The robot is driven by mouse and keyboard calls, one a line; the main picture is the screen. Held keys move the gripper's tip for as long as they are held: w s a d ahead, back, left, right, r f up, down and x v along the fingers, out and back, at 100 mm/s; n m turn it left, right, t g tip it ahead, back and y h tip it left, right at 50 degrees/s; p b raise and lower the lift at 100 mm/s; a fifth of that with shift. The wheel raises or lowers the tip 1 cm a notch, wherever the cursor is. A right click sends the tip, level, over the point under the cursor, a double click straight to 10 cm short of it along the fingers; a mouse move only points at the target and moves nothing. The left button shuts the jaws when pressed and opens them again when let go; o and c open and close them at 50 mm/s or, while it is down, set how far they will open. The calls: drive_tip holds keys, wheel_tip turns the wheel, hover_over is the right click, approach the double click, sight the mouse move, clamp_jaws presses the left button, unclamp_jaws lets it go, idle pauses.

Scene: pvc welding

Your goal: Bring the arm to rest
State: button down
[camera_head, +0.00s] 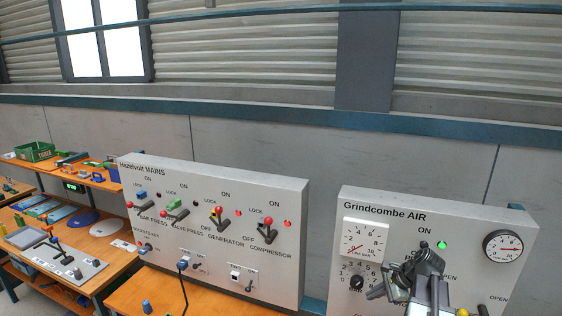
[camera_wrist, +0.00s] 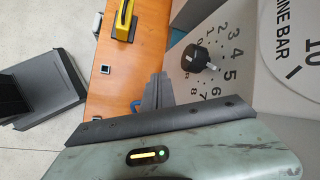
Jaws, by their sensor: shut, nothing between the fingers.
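My gripper (camera_head: 380,291) is in front of the lower middle of the Grindcombe AIR panel (camera_head: 461,216) in the head view. My arm rises from the bottom edge there and hides part of the panel. In the wrist view my gripper (camera_wrist: 157,92) shows as grey fingers close together, with nothing between them. The panel's numbered dial with a black knob (camera_wrist: 203,58) is just to the right of the fingers. I cannot tell whether the fingers touch the panel.
The Hazelvolt MAINS panel (camera_head: 222,182) stands to the left, with levers and lit red lamps. An orange bench (camera_head: 150,291) runs below. A workbench with a green crate (camera_head: 36,151) is at far left. A yellow-and-black object (camera_wrist: 123,20) lies on the orange surface.

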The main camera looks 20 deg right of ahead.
drive_tip(key=w+a+f+n+g+b, duration=0.1)
drive_tip(key=w+a+f+n+b, duration=0.1)
drive_tip(key=a+f, duration=0.35)
drive_tip(key=w+a+f+n+g+b, duration=0.1)
drive_tip(key=w+a+f+n+b, duration=0.1)
drive_tip(key=a, duration=0.7)
drive_tip(key=s+a+f+n+g+h+b, duration=0.15)
drive_tip(key=a+f+n+b, duration=0.35)
drive_tip(key=a, duration=0.6)
drive_tip(key=s+a+f+n+g+h+b, duration=0.1)
drive_tip(key=s+a+f+n+g+b, duration=0.15)
drive_tip(key=a+f+n, duration=0.55)
drive_tip(key=r+n, duration=0.1)
drive_tip(key=s+d+r+n+h, duration=0.1)
drive_tip(key=s+r, duration=0.1)
drive_tip(key=shift+s+d+r+n, duration=0.15)
drive_tip(key=shift+d+r+n, duration=0.1)
drive_tip(key=shift+d+n, duration=0.15)
